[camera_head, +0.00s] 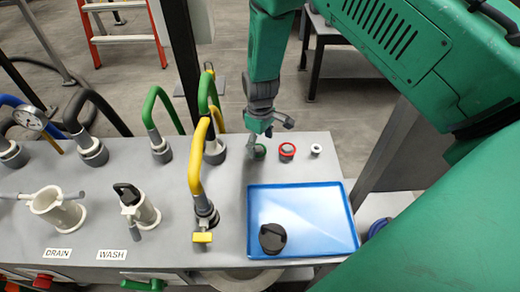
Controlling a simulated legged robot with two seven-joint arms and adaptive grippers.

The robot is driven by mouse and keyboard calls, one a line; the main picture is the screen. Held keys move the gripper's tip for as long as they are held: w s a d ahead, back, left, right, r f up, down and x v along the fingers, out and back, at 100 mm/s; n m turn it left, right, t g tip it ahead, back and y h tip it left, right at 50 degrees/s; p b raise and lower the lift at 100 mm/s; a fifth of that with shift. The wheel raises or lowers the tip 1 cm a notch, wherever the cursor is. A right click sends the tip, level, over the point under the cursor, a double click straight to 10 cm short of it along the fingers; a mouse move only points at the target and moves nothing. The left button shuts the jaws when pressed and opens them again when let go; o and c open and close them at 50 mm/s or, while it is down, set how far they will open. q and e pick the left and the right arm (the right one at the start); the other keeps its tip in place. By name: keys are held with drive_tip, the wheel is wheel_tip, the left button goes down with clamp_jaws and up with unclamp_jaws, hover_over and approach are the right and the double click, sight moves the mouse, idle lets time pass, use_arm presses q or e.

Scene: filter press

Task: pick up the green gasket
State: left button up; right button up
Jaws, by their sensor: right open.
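The green gasket (260,152) sits on the grey bench top (228,185), just behind the blue tray, at the left end of a short row of rings. It appears to surround a small grey piece. My right gripper (266,134) hangs from above, just over and behind the green gasket, with its fingers spread and nothing between them. One finger comes down close to the gasket's left side and partly covers it; I cannot tell if they touch. My left gripper is not in view.
A red gasket (287,150) and a smaller white ring (316,150) stand to the right. The blue tray (335,213) in front holds a black cap (272,238). A yellow-handled hose (195,165) and green hoses (153,104) rise at the left.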

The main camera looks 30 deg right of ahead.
drive_tip(key=shift+a+f, duration=0.35)
drive_tip(key=shift+f, duration=0.25)
drive_tip(key=shift+w+a+f, duration=0.1)
drive_tip(key=shift+a+f, duration=0.05)
drive_tip(key=shift+a, duration=0.3)
drive_tip(key=shift+d+f, duration=0.35)
drive_tip(key=shift+d, duration=0.45)
drive_tip(key=shift+a+r, duration=0.1)
drive_tip(key=shift+a, duration=0.55)
drive_tip(key=shift+d, duration=0.2)
drive_tip(key=c, duration=0.8)
drive_tip(key=shift+d, duration=0.25)
